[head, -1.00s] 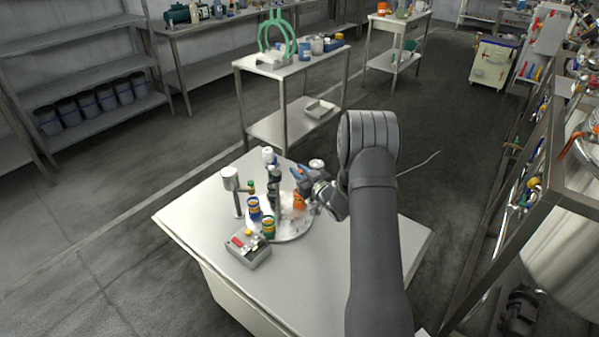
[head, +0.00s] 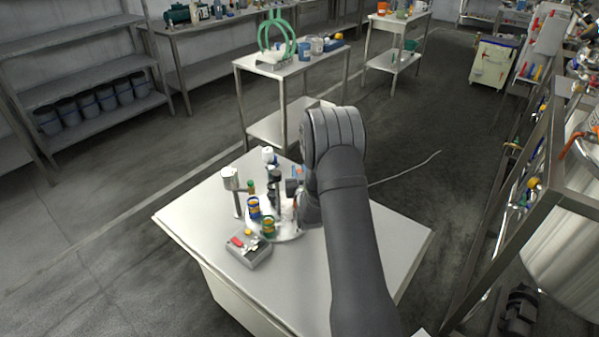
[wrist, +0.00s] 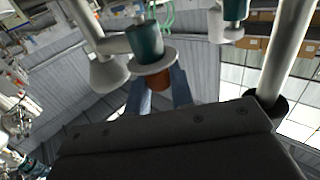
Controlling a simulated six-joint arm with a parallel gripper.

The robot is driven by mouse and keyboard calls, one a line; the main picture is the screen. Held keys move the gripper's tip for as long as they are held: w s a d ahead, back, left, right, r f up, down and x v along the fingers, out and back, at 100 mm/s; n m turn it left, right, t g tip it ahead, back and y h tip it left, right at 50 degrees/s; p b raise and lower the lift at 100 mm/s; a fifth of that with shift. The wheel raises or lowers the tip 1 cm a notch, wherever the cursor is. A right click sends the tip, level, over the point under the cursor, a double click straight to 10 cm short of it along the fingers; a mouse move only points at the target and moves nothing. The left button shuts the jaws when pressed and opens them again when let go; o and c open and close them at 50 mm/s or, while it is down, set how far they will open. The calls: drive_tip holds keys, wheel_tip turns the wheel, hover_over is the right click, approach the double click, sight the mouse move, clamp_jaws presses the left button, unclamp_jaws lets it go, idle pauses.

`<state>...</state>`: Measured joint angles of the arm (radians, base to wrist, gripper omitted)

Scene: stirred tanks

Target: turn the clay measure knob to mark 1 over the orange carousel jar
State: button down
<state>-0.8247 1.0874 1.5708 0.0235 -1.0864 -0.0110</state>
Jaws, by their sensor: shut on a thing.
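In the wrist view, my gripper (wrist: 160,78) has its two blue fingers on either side of the clay-coloured knob (wrist: 157,82). It is shut on this knob, which sits against a pale disc (wrist: 155,62) and a teal cylinder (wrist: 145,42). The knob's mark is not readable. In the head view, the carousel (head: 288,236) stands on the pale table, with a blue jar (head: 254,208) and a green jar (head: 268,226) in sight. The orange jar is hidden behind my arm, as is most of my gripper.
The table's right part is clear apart from my arm.

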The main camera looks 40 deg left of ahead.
idle(0.4)
drive_tip(key=c, duration=1.3)
unclamp_jaws()
drive_tip(key=v, duration=1.7)
drive_tip(key=shift+s+d+r, duration=0.1)
drive_tip(key=shift+s+r, duration=0.05)
drive_tip(key=shift+s, duration=0.1)
drive_tip(key=shift+w, duration=0.1)
drive_tip(key=x, duration=1.7)
drive_tip(key=shift+w, duration=0.2)
